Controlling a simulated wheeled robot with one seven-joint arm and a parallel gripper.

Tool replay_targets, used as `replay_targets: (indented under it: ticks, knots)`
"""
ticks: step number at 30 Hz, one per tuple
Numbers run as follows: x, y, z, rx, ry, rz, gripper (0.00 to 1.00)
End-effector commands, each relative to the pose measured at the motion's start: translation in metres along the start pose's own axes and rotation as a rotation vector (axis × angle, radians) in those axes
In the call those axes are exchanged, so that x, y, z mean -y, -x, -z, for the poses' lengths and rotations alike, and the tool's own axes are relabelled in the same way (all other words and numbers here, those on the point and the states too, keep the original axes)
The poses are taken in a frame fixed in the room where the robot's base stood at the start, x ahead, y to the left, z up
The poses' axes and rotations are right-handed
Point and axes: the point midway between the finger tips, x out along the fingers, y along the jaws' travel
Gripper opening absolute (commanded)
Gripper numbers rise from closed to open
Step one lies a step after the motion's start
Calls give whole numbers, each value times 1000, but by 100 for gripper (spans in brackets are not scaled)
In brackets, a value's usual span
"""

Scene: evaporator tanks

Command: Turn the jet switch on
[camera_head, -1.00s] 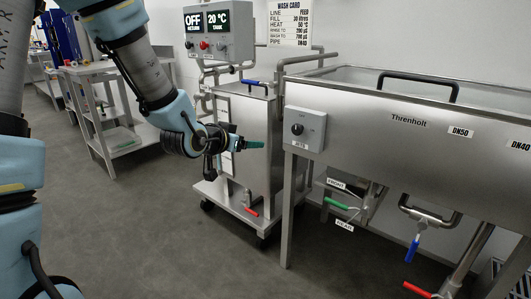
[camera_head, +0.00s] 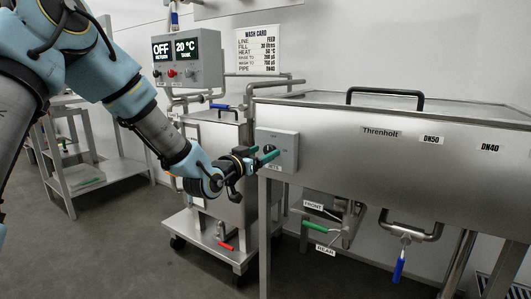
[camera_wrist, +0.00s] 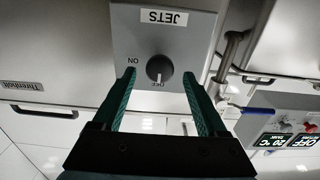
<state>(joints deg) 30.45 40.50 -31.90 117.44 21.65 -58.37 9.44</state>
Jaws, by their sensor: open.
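The jet switch is a dark round knob on a grey box (camera_head: 287,146) on the front of the steel tank. In the wrist view, turned upside down, the knob (camera_wrist: 159,67) sits under the JETS label (camera_wrist: 163,16). ON is printed to its left and OFF below it; its pale mark points towards OFF. My gripper (camera_head: 265,156) has green fingers and is open in front of the box. In the wrist view its fingertips (camera_wrist: 159,73) lie either side of the knob, with gaps. I cannot tell how deep they reach. In the head view the fingers partly hide the knob.
A steel cart tank (camera_head: 222,150) with pipes stands left of the long tank (camera_head: 400,160). A control box (camera_head: 188,60) reads OFF and 20 °C. Green (camera_head: 315,227) and blue (camera_head: 399,265) valve handles hang below the long tank.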

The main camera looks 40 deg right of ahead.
Motion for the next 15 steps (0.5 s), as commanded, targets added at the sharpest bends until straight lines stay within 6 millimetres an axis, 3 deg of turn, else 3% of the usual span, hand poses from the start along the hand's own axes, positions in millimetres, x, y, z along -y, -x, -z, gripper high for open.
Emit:
replay_targets:
  ticks: [6,15]
  knots:
    - [0,-17,0,0,1,0,75]
    - [0,-18,0,0,0,0,74]
